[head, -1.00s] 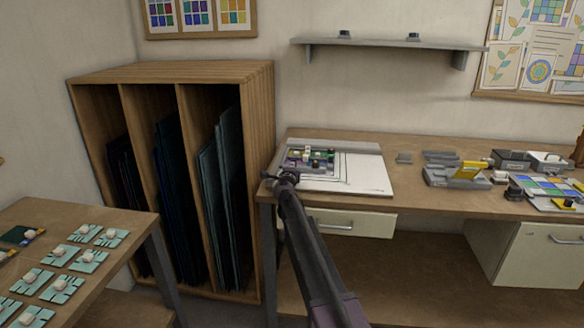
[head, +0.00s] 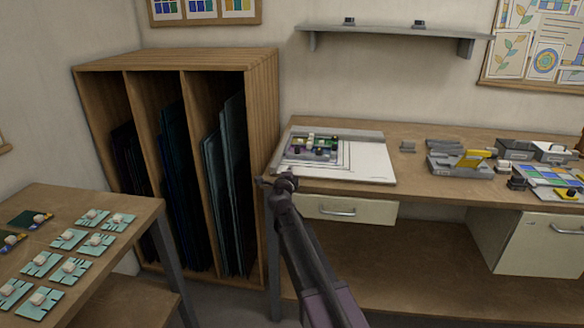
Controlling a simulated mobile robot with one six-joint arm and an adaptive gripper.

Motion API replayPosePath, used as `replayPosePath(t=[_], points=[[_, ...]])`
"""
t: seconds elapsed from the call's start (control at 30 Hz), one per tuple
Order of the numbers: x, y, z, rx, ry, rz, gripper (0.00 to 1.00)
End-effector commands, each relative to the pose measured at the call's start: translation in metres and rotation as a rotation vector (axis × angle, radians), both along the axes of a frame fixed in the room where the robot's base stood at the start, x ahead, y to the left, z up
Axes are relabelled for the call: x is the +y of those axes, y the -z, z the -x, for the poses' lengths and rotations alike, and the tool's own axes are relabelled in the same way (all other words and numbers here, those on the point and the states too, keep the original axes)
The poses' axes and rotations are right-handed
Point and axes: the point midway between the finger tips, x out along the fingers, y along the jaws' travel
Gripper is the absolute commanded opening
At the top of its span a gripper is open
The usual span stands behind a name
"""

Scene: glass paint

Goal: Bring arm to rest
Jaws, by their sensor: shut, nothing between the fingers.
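My arm reaches up from the bottom of the head view, and my gripper (head: 267,181) is at its far end, by the left front corner of the workbench (head: 430,193). The gripper is small in the picture and looks shut and empty. Behind it on the bench is a white board (head: 365,160) with a tray of small coloured pieces (head: 313,147) on its left part. I cannot tell whether the gripper touches the bench edge.
A wooden rack (head: 262,110) with upright glass sheets stands left of the bench. A side table (head: 135,252) at lower left holds several teal glass pieces (head: 75,268). Floor shows between table and bench.

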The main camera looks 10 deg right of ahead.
Motion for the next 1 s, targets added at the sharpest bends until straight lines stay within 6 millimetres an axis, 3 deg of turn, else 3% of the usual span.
replayPosePath(t=[0.63,1.0], points=[[0.006,-0.003,0.006,-0.004,-0.05,0.042,0.0],[0.049,-0.001,0.036,0.033,-0.39,0.331,0.0]])
